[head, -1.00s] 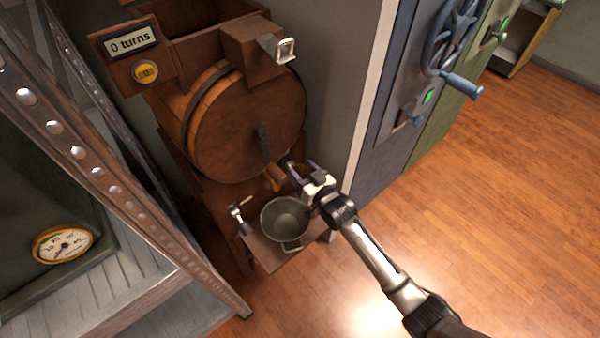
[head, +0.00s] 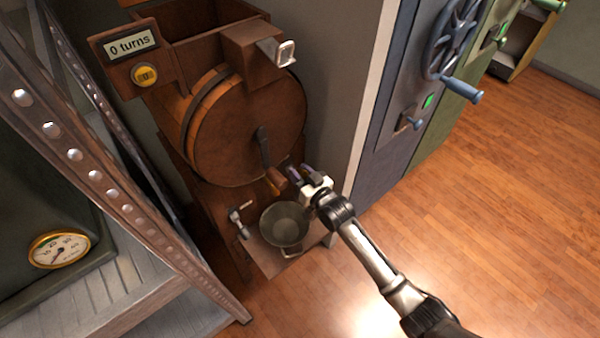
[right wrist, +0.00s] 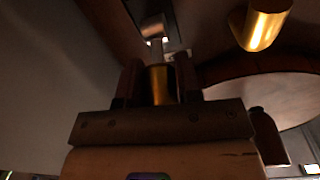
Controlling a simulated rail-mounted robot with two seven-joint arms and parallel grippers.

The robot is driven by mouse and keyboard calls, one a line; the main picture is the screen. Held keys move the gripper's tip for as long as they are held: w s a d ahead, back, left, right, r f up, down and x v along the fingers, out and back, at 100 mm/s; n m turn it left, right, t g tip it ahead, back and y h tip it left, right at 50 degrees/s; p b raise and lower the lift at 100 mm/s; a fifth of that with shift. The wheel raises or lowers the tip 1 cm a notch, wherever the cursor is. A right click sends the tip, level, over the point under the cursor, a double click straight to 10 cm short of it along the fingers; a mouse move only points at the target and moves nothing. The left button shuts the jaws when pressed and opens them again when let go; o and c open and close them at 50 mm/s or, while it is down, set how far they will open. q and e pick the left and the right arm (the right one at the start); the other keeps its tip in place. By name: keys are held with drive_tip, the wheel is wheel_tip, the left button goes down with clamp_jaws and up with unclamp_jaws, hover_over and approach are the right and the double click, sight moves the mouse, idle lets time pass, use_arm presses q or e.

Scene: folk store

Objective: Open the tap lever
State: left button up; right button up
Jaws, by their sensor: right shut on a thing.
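The silver tap lever (head: 240,210) sits on the tap (head: 243,231) at the lower front of the barrel stand, left of the grey pot (head: 284,226). My right gripper (head: 301,173) is right of the lever and apart from it, just right of the crank's wooden grip (head: 275,181). In the right wrist view its fingers (right wrist: 159,82) close on a brass-coloured piece (right wrist: 160,84); I cannot tell what it belongs to. My left gripper is not in view.
A riveted metal frame (head: 95,180) bounds the left. A blue cabinet with a handwheel (head: 440,40) stands at the right. The wooden floor (head: 500,230) is clear.

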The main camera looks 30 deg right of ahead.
clamp_jaws()
drive_tip(key=shift+f+t+b, duration=0.3)
drive_tip(key=shift+f+b, duration=0.05)
drive_tip(key=shift+b, duration=0.1)
drive_tip(key=shift+s+f+m+t+y+b, duration=0.15)
drive_tip(key=shift+f+t+b, duration=0.15)
drive_tip(key=shift+t+b, duration=0.6)
drive_tip(key=shift+s+f+m+t+y+b, duration=0.1)
drive_tip(key=shift+f+t+b, duration=0.2)
drive_tip(key=shift+t+b, duration=0.55)
drive_tip(key=shift+s+f+m+t+y+b, duration=0.15)
drive_tip(key=shift+f+t+b, duration=0.15)
drive_tip(key=shift+t+b, duration=0.6)
drive_tip(key=shift+w, duration=0.1)
drive_tip(key=o, duration=0.9)
unclamp_jaws()
drive_tip(key=shift+r, duration=0.1)
